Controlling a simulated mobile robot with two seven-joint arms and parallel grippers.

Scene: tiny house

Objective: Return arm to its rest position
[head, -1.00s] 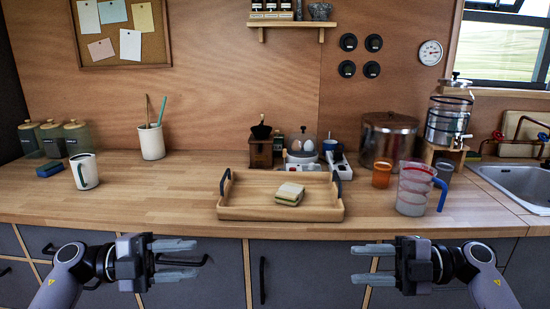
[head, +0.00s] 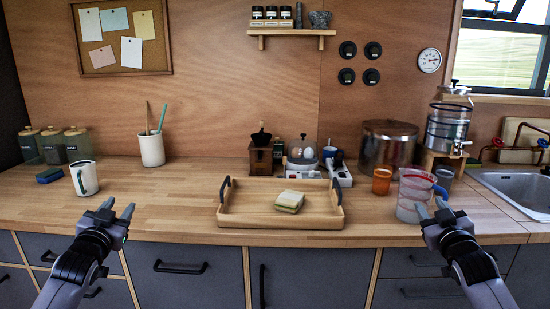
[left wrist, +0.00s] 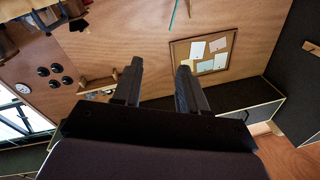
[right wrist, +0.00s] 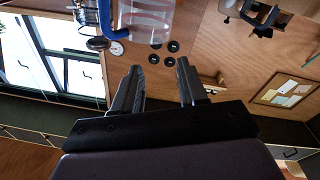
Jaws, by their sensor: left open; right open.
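My left gripper (head: 116,213) is open and empty in the head view. It points up and forward in front of the counter's left part, below the white mug (head: 84,178). In the left wrist view its two fingers (left wrist: 157,85) stand apart with nothing between them. My right gripper (head: 432,210) is open and empty, just in front of the clear measuring jug (head: 411,196) with a blue handle. In the head view its fingertips overlap the jug's lower part; I cannot tell whether they touch. In the right wrist view its fingers (right wrist: 160,88) are apart and the jug (right wrist: 146,20) shows beyond them.
A wooden tray (head: 230,222) with a sandwich (head: 290,201) on it stands mid-counter between my grippers. An orange cup (head: 381,181) and a large pot (head: 388,145) stand near the jug. The sink (head: 515,190) is at the right. The counter between mug and tray is clear.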

